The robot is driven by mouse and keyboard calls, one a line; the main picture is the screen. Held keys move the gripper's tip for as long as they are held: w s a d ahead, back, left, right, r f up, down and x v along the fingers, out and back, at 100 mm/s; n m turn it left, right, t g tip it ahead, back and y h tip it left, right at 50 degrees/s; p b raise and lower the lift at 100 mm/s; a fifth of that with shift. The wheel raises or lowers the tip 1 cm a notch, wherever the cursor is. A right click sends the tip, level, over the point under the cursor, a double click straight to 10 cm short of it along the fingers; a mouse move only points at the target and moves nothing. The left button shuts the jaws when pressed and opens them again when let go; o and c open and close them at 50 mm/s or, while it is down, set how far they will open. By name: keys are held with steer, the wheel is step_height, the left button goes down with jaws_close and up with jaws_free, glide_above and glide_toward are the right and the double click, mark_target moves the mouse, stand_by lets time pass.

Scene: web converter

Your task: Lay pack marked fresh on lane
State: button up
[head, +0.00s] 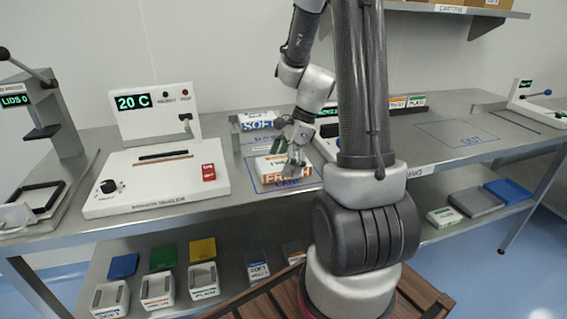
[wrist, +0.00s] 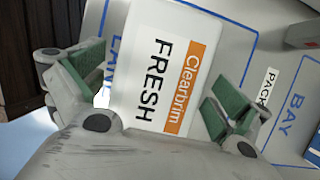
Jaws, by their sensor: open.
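The pack marked FRESH (head: 270,166) is a white box with an orange band, inside the blue-outlined lane (head: 259,187) on the bench. In the wrist view the pack (wrist: 140,75) shows its "Clearbrim FRESH" face and partly covers the lane's lettering (wrist: 116,45). It appears to lie flat, though its underside is hidden. My gripper (head: 292,148) is directly over the pack. In the wrist view my gripper (wrist: 160,95) is open, with one green-padded finger on each side of the pack. Whether the pads touch it is unclear.
A pack marked SOFT (head: 258,123) stands behind the lane. A white sealer with a 20 C display (head: 133,103) is to the left, and a press (head: 45,115) beyond it. A blue-outlined bay (wrist: 285,125) borders the lane. The bench at right (head: 430,140) has bare room.

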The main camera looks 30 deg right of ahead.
steer(key=shift+r, duration=0.1)
steer(key=v, duration=1.2)
steer(key=s+a+r+n+t+h, duration=0.1)
steer(key=s+a+r+n+h, duration=0.1)
steer(key=s+n, duration=0.5)
steer(key=s+a+r+n+t+h, duration=0.2)
steer(key=s+a+r+n, duration=0.3)
steer(key=n, duration=0.9)
steer(key=s, duration=0.3)
steer(key=shift+a, duration=0.2)
